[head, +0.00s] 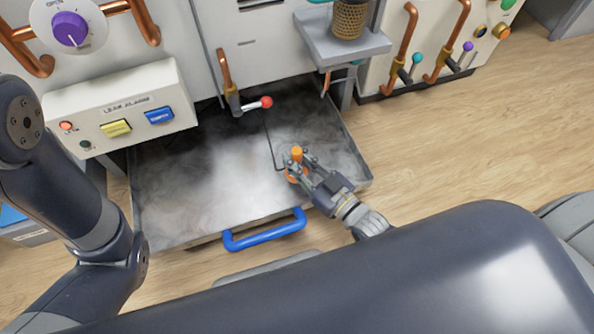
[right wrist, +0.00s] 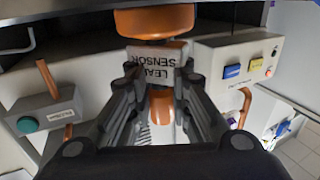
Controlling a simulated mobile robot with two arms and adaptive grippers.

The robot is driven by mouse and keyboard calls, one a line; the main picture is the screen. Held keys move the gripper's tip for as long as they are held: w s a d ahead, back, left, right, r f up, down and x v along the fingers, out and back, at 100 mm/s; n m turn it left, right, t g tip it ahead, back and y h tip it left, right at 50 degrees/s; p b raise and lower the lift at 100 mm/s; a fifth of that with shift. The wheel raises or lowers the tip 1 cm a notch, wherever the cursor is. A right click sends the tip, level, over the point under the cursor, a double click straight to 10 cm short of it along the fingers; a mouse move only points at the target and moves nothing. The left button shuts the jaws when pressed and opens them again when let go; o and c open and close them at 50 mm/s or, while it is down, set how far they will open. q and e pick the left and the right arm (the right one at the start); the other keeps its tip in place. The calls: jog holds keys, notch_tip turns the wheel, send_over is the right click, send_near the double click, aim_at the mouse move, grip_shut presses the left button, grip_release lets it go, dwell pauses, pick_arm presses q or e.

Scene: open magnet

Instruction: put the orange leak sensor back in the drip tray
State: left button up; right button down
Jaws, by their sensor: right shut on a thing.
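The orange leak sensor (head: 297,152) is between the fingers of my right gripper (head: 304,167), which is shut on it. In the right wrist view, its orange parts (right wrist: 155,22) and a pale label reading LEAK SENSOR show between the fingers (right wrist: 158,100). In the head view, the sensor is over the right part of the grey metal drip tray (head: 185,195), inside its outline. I cannot tell whether the sensor's underside touches the tray floor. The fingers hide part of the sensor. My left arm shows at the left, but its gripper is out of view.
The tray has a blue handle (head: 265,232) at its front. A thin dark cable (head: 270,145) runs over the tray near the sensor. A red-knobbed lever (head: 258,104) stands at the back. The leak alarm box (head: 122,105) overhangs the back left. The tray's left part is clear.

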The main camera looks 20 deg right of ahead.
notch_tip(320, 180, down, 4)
jog(key=b, duration=0.2)
jog(key=shift+r+b, duration=0.25)
jog(key=shift+b, duration=0.1)
jog(key=shift+f, duration=0.3)
jog(key=shift+r, duration=0.15)
jog(key=c, duration=1.5)
grip_release()
jog(key=shift+f, duration=0.2)
